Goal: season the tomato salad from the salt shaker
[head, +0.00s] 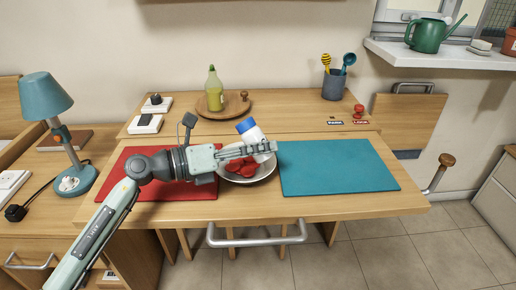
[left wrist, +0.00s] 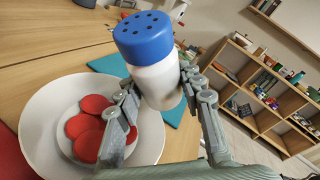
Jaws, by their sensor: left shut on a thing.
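The salt shaker is white with a blue holed cap (head: 246,125); its cap and white body (left wrist: 158,82) show large in the left wrist view. My left gripper (head: 262,150) is shut on the shaker's white body and holds it above the salad plate, tilted with the cap up and to the left in the head view. The tomato salad, red slices (head: 240,169), lies in a white dish (head: 262,176) below the gripper, which partly hides it. The slices (left wrist: 88,125) also show in the left wrist view, left of the fingers. My right gripper is not in view.
A red mat (head: 130,185) lies left of the dish and a teal mat (head: 340,167) right of it, mostly clear. Behind stand a green-yellow bottle (head: 214,92) on a round board and a utensil cup (head: 333,86). A lamp (head: 48,98) stands at left.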

